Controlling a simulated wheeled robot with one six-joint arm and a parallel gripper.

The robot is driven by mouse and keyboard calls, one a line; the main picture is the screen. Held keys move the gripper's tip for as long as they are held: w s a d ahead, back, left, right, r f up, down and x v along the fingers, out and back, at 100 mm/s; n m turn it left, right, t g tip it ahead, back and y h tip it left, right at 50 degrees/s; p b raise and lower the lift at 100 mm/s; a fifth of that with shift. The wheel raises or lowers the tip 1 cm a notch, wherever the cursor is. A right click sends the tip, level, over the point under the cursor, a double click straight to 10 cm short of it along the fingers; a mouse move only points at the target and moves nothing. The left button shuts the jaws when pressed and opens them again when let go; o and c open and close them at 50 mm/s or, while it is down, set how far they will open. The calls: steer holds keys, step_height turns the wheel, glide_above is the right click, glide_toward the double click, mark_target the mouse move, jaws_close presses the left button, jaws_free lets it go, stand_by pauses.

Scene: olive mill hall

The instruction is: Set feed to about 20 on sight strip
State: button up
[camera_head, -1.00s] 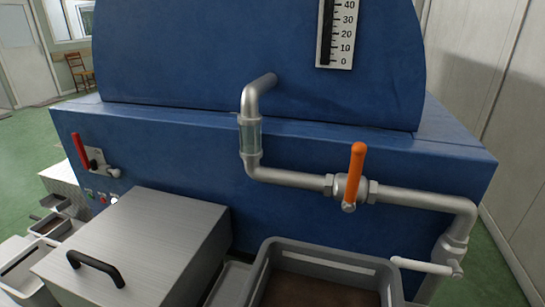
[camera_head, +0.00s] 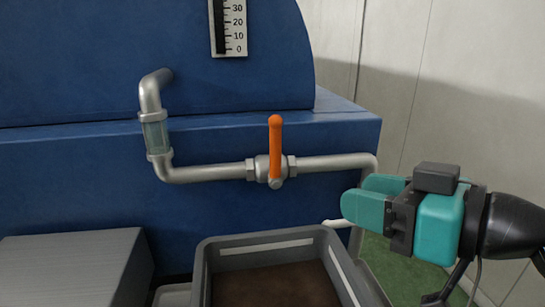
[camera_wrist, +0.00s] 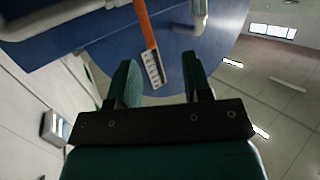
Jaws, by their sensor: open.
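The sight strip (camera_head: 229,27) is a white scale on the blue machine, with 0, 10, 20 and 30 showing and a dark bar along its left side; its top is cut off. An orange valve lever (camera_head: 276,148) stands upright on the grey pipe (camera_head: 335,163) below it. My gripper (camera_head: 352,202) is to the right of the lever and lower, apart from it, open and empty. In the wrist view, the orange lever (camera_wrist: 146,24) and the strip (camera_wrist: 154,70) show beyond the open fingers (camera_wrist: 158,80).
A glass section (camera_head: 156,136) sits in the pipe at left. A grey crate (camera_head: 225,243) with dark contents stands below the valve. A grey metal box (camera_head: 70,262) is at lower left. A pale wall closes the right side.

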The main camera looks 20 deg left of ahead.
steer(key=w+t+y, duration=0.1)
steer(key=w+t, duration=0.1)
steer(key=p, duration=0.9)
glide_toward(278, 141)
steer(key=shift+m+t, duration=0.3)
steer(key=x, duration=0.9)
steer(key=shift+s+a, duration=0.1)
steer(key=shift+a, duration=0.05)
steer(key=shift+x, duration=0.75)
steer(key=shift+f, duration=0.15)
steer(key=shift+c, duration=0.3)
jaws_close()
